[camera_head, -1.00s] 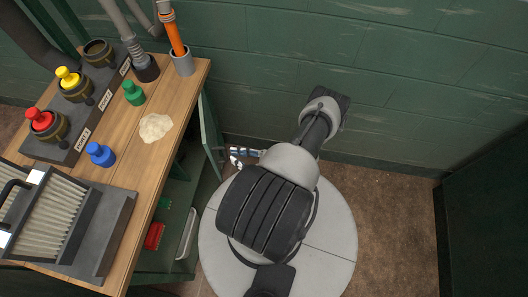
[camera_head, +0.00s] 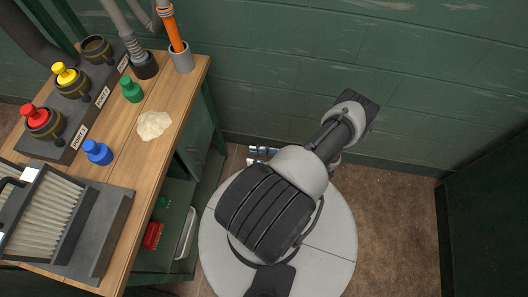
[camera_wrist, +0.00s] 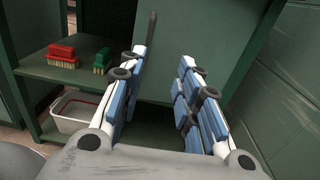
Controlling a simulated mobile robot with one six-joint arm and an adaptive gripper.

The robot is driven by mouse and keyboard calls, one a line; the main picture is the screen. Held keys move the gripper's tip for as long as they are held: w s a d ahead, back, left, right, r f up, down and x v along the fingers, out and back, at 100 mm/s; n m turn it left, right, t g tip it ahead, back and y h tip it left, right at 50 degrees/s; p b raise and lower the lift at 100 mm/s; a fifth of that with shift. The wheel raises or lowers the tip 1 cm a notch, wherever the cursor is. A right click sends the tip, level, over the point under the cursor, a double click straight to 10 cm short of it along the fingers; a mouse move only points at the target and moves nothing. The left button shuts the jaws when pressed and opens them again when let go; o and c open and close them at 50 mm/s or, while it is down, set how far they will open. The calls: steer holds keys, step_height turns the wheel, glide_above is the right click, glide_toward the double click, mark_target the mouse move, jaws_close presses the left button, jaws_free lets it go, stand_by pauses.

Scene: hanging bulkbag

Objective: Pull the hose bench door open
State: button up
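The wooden-topped hose bench (camera_head: 165,100) stands at the left in the head view. Its green door (camera_head: 198,140) is on the bench front below the top's right edge and looks about flush with it; I cannot tell if it is fully shut. In the wrist view a green panel, seemingly the door (camera_wrist: 205,35), fills the upper middle. A dark upright bar, likely its handle (camera_wrist: 149,36), shows beside my left fingertip. My gripper (camera_wrist: 163,58) is open, its blue-padded fingers apart with nothing between them. In the head view the gripper (camera_head: 262,153) is partly hidden by my arm, right of the door.
Below, a bench shelf holds a red brush (camera_wrist: 62,55) and a green brush (camera_wrist: 103,61), with a grey bin (camera_wrist: 75,112) underneath. A green block wall (camera_head: 300,60) runs behind. Bare floor (camera_head: 395,215) lies at the right.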

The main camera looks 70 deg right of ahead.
steer(key=shift+s+d, duration=0.2)
steer(key=shift+s, duration=0.5)
steer(key=shift+s+d, duration=0.15)
steer(key=shift+s, duration=0.55)
